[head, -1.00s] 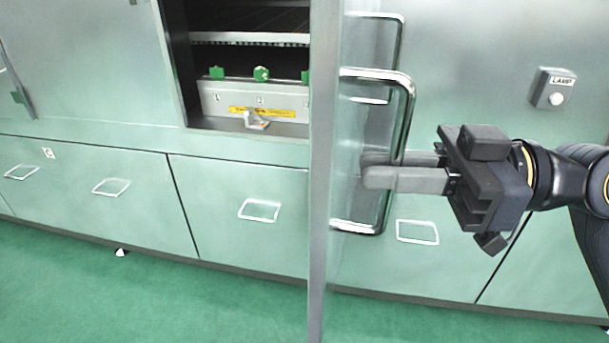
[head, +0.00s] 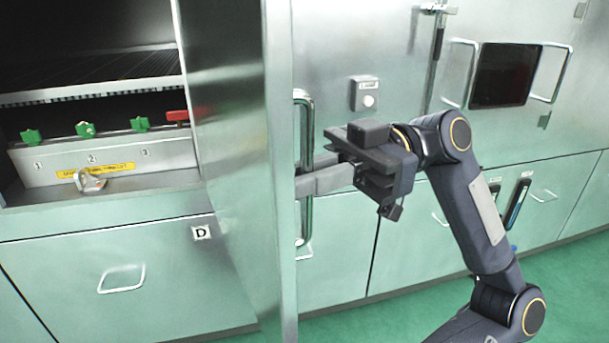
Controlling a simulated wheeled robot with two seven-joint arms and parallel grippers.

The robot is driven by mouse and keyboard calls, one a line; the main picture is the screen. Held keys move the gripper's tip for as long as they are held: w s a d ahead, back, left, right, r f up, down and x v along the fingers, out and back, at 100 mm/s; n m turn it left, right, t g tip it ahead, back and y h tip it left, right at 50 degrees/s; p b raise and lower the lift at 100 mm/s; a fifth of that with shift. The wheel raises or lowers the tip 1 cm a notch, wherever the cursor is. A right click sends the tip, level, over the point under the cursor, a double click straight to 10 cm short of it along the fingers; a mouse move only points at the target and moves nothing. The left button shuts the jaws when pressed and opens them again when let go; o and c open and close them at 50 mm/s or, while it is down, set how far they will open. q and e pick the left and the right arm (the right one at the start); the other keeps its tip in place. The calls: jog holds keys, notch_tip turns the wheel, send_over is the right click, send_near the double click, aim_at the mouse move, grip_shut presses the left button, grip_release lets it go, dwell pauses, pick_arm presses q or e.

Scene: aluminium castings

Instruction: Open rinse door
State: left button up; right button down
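The rinse door (head: 280,170) stands open, seen nearly edge-on, with part of its inner face showing on the left. A vertical metal bar handle (head: 304,130) is on its right-hand face. My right gripper (head: 312,182) reaches in from the right with its fingers at the handle, one in front of the bar. It looks shut on the bar; the far finger is mostly hidden. My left gripper is not in view.
The open chamber (head: 100,75) at left holds a rack and a panel (head: 110,155) with green knobs and a red one. A lamp switch (head: 366,95) is on the wall right of the door. Drawers run below. Green floor is clear at lower right.

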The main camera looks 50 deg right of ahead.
jog(key=c, duration=1.5)
grip_release()
jog(key=shift+r, duration=0.1)
jog(key=shift+c, duration=0.2)
jog(key=v, duration=0.7)
jog(key=shift+s+d+p, duration=0.15)
jog(key=shift+d+p, duration=0.2)
jog(key=shift+p, duration=0.1)
